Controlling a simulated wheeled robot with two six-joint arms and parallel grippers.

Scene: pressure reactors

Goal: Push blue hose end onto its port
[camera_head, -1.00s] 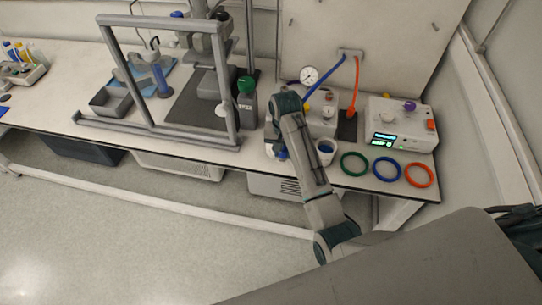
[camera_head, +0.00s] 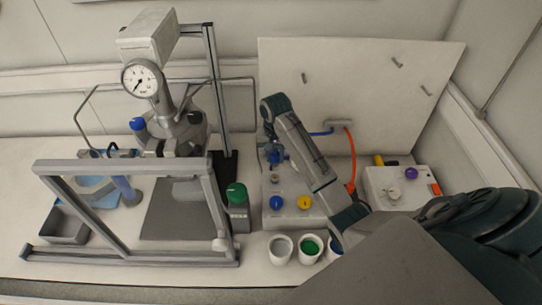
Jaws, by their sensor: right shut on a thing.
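My right arm reaches in from the lower right across the white control box (camera_head: 290,216). Its gripper (camera_head: 275,158) points down over the back left part of this box, shut on the blue hose end, which is mostly hidden by the fingers. The blue hose (camera_head: 321,133) runs from a wall plate (camera_head: 339,124) leftward and passes behind my arm. A small grey fitting (camera_head: 275,179) sits on the box just below the gripper; I cannot tell whether it is the port or whether the hose end touches it. My left gripper is not in view.
An orange hose (camera_head: 351,165) hangs from the wall plate right of my arm. A blue knob (camera_head: 277,203) and a yellow knob (camera_head: 305,202) are on the box front. White cups (camera_head: 281,250) stand before it. A metal frame (camera_head: 130,257) and green-capped bottle (camera_head: 238,212) are left.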

